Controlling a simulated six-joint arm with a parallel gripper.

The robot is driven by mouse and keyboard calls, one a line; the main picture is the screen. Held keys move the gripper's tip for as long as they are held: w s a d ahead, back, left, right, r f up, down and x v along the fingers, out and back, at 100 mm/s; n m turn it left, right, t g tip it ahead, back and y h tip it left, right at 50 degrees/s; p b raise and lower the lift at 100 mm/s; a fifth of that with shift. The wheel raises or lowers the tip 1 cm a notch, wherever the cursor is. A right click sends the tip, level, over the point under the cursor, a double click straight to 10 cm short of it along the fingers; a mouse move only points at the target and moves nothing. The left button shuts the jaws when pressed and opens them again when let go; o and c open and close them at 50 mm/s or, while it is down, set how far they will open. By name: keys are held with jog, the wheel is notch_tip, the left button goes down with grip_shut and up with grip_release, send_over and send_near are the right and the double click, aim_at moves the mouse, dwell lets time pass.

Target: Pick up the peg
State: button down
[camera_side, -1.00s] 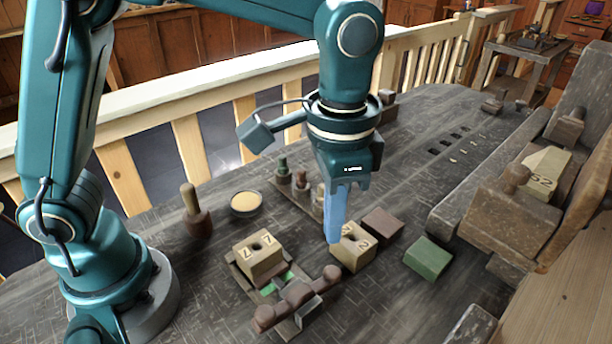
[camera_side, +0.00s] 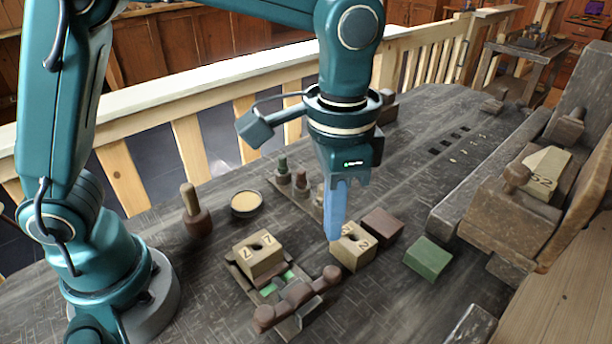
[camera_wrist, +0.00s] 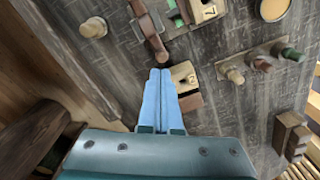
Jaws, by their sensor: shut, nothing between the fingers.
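My gripper (camera_side: 335,236) is shut and empty, its blue fingers pointing down beside the pale numbered block with a hole (camera_side: 353,248). The fingertips (camera_wrist: 160,72) also show in the wrist view, together, left of that block (camera_wrist: 183,76). In the side view they overlap its far left edge; contact cannot be told. Several turned pegs stand in a rack (camera_wrist: 244,69) to the right in the wrist view; in the side view the nearest peg (camera_side: 318,200) is partly behind my gripper. Another round wooden piece (camera_wrist: 93,27) shows at upper left in the wrist view. Which is the task's peg is unclear.
A second numbered block (camera_side: 258,254) sits in a small vise with a brown bar (camera_side: 298,295). A brown block (camera_side: 383,224), a green block (camera_side: 428,257), a round dish (camera_side: 246,203) and a handled tool (camera_side: 196,212) stand around.

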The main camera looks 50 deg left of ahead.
dwell(0.4)
jog(key=c, duration=0.6)
grip_release()
jog(key=shift+o, duration=0.2)
jog(key=n, duration=0.6)
send_near(282, 156)
jog(key=d+f, duration=0.2)
jog(key=d, duration=0.1)
jog(key=d+f, duration=0.2)
jog(key=shift+w+d, duration=0.1)
jog(key=shift+w, duration=0.2)
jog(key=shift+n, duration=0.9)
jog(key=a, duration=0.3)
jog(key=a+f, duration=0.1)
jog(key=a, duration=0.1)
jog(key=shift+s+f, duration=0.1)
jog(key=shift+s, duration=0.15)
jog(key=shift+a+f, duration=0.1)
jog(key=shift+f, duration=2.4)
